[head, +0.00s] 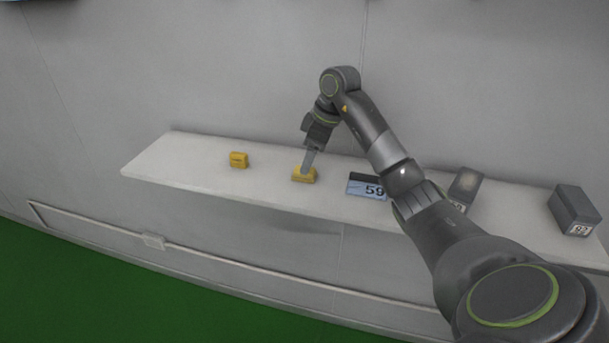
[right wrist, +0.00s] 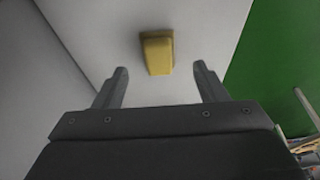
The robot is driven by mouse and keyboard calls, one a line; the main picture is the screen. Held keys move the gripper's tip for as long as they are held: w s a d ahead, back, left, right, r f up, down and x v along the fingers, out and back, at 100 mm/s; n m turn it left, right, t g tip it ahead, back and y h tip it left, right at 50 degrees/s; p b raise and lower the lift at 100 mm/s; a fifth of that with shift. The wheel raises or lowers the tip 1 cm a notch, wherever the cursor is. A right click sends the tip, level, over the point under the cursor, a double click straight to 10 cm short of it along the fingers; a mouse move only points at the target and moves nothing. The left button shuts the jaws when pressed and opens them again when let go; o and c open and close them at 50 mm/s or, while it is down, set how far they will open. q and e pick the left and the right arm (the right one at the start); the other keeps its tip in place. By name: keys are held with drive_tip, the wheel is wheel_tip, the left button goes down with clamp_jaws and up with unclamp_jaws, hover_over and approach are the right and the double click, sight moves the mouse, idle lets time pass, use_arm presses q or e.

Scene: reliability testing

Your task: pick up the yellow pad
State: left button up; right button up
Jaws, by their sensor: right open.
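A yellow pad (head: 304,175) lies on the white shelf (head: 175,155), right at my right gripper (head: 308,168). In the right wrist view the yellow pad (right wrist: 157,53) sits just beyond the fingertips, in line with the gap between them. The right gripper (right wrist: 161,80) is open and empty, with one finger on each side of that gap. A second yellow object (head: 238,160) stands on the shelf to the left. My left gripper is in neither view.
A blue and black card marked 59 (head: 367,187) lies right of the pad. A grey box (head: 465,186) stands partly behind my right arm, and another dark box (head: 574,209) stands at the right end. The wall (head: 220,70) rises behind the shelf; the floor (head: 120,270) is green.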

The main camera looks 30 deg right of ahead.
sight(311, 177)
drive_tip(key=p+x, duration=0.1)
drive_tip(key=x, duration=0.3)
drive_tip(key=shift+w+f, duration=0.15)
drive_tip(key=shift+c, duration=0.4)
drive_tip(key=c, duration=1)
